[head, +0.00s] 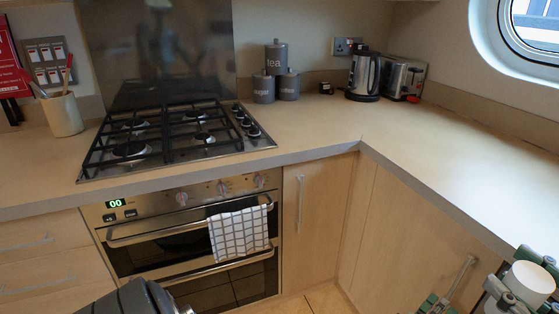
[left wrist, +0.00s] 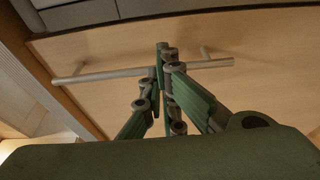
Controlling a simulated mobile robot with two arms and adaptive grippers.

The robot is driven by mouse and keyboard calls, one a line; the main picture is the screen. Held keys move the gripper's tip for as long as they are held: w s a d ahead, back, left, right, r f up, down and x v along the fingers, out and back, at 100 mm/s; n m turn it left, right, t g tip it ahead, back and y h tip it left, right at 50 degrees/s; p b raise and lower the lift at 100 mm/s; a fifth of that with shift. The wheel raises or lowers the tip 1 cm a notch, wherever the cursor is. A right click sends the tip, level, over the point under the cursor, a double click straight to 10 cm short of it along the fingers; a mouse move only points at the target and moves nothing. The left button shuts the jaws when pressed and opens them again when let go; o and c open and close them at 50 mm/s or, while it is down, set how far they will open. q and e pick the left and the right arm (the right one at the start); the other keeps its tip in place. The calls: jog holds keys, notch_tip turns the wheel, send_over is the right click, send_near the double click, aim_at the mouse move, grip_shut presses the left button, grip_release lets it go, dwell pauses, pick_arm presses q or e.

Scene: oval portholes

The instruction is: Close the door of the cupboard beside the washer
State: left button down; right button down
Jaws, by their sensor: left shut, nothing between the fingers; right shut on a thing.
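A light wood cupboard door (head: 405,235) with a bar handle (head: 461,272) stands under the right worktop in the head view; its lower part is cut off. I cannot tell whether it is ajar. My left gripper (head: 437,302) is by the handle's lower end, mostly below the frame. In the left wrist view its shut, empty fingers (left wrist: 163,60) overlap the handle (left wrist: 110,74) on a wood panel (left wrist: 270,60); contact is unclear. My right gripper (head: 522,278), at the lower right corner, is shut around a white round object (head: 532,284). No washer is recognisable.
An oven (head: 190,245) with a checked towel (head: 239,233) stands under a gas hob (head: 180,137). A narrow cupboard (head: 318,205) fills the corner. Kettle (head: 364,74), toaster (head: 403,78) and canisters (head: 276,75) stand at the back. The right worktop (head: 450,140) is clear.

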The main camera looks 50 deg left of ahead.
pick_arm(q)
jog(key=shift+s, duration=0.1)
jog(key=s, duration=1.1)
jog(key=shift+s+a, duration=0.2)
jog(key=shift+s, duration=0.2)
jog(key=shift+w, duration=0.15)
jog(key=w, duration=1.1)
jog(key=shift+w, duration=0.2)
jog(key=shift+s, duration=0.1)
pick_arm(e)
jog(key=shift+s+a+r, duration=0.1)
jog(key=shift+s, duration=0.05)
pick_arm(q)
jog(key=shift+d, duration=0.1)
